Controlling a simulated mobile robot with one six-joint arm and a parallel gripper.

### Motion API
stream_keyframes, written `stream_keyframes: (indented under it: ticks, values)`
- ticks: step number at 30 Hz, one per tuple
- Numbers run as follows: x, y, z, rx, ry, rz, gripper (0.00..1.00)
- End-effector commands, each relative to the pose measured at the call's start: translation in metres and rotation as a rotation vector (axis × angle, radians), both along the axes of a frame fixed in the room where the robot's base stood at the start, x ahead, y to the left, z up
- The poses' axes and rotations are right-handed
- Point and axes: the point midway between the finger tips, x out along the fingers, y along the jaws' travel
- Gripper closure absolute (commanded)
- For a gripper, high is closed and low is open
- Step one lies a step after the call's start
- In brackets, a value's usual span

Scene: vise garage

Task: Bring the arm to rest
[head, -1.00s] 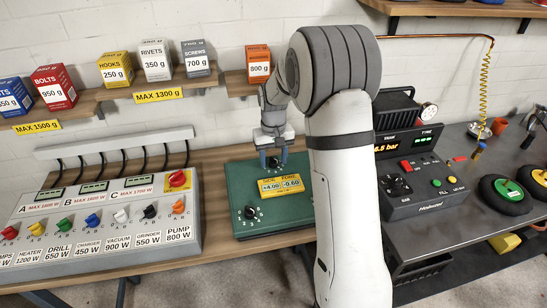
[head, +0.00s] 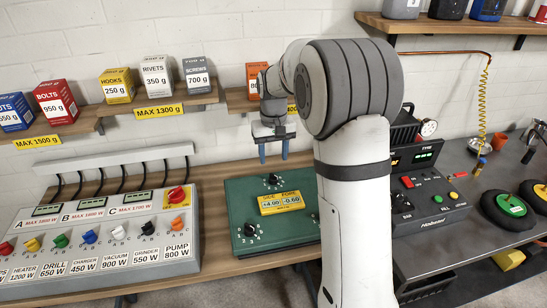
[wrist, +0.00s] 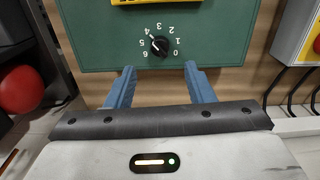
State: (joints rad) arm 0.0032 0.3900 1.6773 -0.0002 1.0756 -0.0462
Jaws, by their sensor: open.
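My gripper (head: 274,156) is open and empty in the head view, its two blue fingers pointing down. It hangs above and behind the green box (head: 232,204), apart from it. In the wrist view my gripper (wrist: 159,70) shows two spread blue fingers with nothing between them. Beyond them is a black dial (wrist: 160,46) numbered 0 to 6 on the green box (wrist: 90,50). My arm is bent, with its big elbow high at right of centre, and hides part of the box and the wall.
A switch panel (head: 100,232) stands at left. Shelves hold weight-marked boxes, including an orange one (head: 252,76) close behind my gripper. A black compressor unit (head: 430,200), a coiled yellow hose (head: 482,100) and wheels (head: 508,206) are at right. A red round thing (wrist: 20,90) shows in the wrist view.

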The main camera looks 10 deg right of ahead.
Motion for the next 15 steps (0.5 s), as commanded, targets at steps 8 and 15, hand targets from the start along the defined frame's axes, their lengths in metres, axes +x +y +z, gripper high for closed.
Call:
stream_keyframes:
  ticks: [8, 15]
  values:
    - [-0.001, 0.000, 0.001, 0.000, -0.001, 0.000, 0.52]
    - [-0.045, 0.000, 0.031, 0.000, -0.045, -0.007, 0.52]
